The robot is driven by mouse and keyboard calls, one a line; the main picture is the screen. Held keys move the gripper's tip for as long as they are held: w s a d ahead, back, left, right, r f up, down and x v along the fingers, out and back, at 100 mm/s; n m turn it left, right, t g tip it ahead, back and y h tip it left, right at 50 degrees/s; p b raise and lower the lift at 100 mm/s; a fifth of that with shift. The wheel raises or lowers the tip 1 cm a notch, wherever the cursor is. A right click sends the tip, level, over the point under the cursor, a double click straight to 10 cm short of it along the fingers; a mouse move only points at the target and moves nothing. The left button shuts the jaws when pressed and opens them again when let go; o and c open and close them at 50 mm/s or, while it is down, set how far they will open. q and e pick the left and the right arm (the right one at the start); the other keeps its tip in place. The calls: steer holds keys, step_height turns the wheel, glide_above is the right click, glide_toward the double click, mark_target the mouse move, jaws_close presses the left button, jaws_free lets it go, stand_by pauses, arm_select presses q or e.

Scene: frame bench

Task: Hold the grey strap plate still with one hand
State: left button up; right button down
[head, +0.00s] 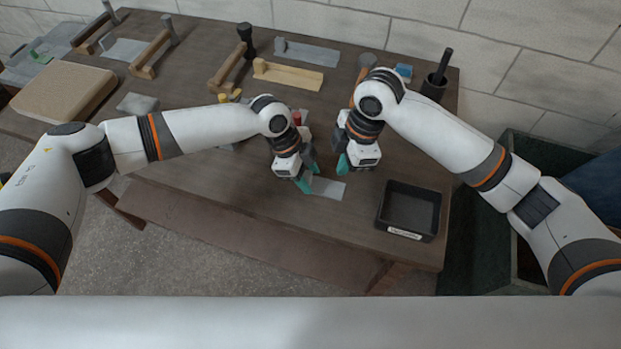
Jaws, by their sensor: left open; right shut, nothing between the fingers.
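A flat grey plate (329,188), which looks like the strap plate, lies on the bench near its front edge. My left gripper (308,180) is open, with its green fingertips at the left end of this plate and partly over it. I cannot tell whether they touch it. My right gripper (343,164) is shut and empty, just above and beyond the plate's right end. The arms and grippers hide part of the bench behind them.
A black tray (437,214) with a white label stands at the front right. Wooden pieces (288,75), mallet-like tools (245,40) and a dark cup (433,88) stand along the back. A tan block (64,93) is far left. Bare bench lies front left.

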arm_select(q)
steer(key=v, duration=1.2)
